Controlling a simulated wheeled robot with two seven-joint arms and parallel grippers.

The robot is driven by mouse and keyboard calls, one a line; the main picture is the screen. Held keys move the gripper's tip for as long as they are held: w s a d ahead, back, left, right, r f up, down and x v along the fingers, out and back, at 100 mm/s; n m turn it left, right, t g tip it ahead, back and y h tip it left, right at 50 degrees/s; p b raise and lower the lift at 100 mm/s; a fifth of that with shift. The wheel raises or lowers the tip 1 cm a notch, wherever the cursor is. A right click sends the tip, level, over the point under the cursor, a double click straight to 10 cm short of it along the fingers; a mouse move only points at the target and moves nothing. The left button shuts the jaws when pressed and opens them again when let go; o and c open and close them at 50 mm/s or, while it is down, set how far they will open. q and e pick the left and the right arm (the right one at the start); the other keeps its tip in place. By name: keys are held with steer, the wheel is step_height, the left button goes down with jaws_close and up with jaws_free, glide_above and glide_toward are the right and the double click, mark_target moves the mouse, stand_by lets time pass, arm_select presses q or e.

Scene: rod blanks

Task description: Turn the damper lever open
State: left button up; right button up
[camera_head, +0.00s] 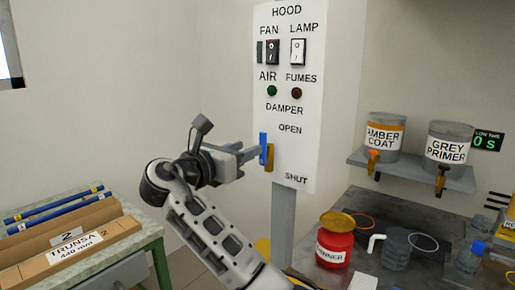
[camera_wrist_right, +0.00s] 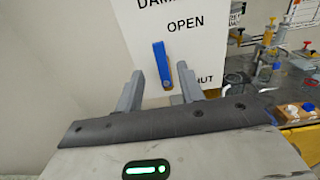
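The damper lever (camera_head: 263,148) is a blue bar on the white hood panel (camera_head: 287,60), below the word DAMPER and left of OPEN and SHUT. In the right wrist view the lever (camera_wrist_right: 161,62) stands nearly upright, its top tilted slightly left, with a pivot at its lower end. My right gripper (camera_head: 250,152) is in front of the panel, close to the lever. In the wrist view its two grey fingers (camera_wrist_right: 160,78) are apart, with the lever's lower end showing between them. Whether they touch it I cannot tell. My left gripper is not in view.
FAN (camera_head: 272,52) and LAMP (camera_head: 298,51) switches are above, with a green and a dark lamp. A shelf with amber coat (camera_head: 385,140) and grey primer (camera_head: 448,147) tins is right. A red thinner can (camera_head: 335,245) stands on the bench. A box of blue rods (camera_head: 60,212) is left.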

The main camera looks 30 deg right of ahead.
steer(key=b+v, duration=0.1)
steer(key=v, duration=0.7)
steer(key=shift+a, duration=0.3)
steer(key=shift+s, duration=0.1)
step_height(320, 180, down, 34)
steer(key=s+a+m+t+y, duration=0.1)
steer(key=s+m+t+y, duration=0.25)
steer(key=y, duration=0.85)
steer(key=s+a+f+m+y, duration=0.1)
steer(key=s+f+m+y, duration=0.2)
steer(key=s+f+m, duration=0.2)
steer(key=s+a+f+m+y, duration=0.1)
steer(key=s+f+m+y, duration=0.3)
steer(key=s+m, duration=0.7)
steer(key=shift+s+a+f+m, duration=0.15)
steer(key=shift+s+f+m, duration=0.45)
steer(key=shift+s, duration=1.8)
steer(key=shift+f+n, duration=0.2)
steer(key=shift+n, duration=0.05)
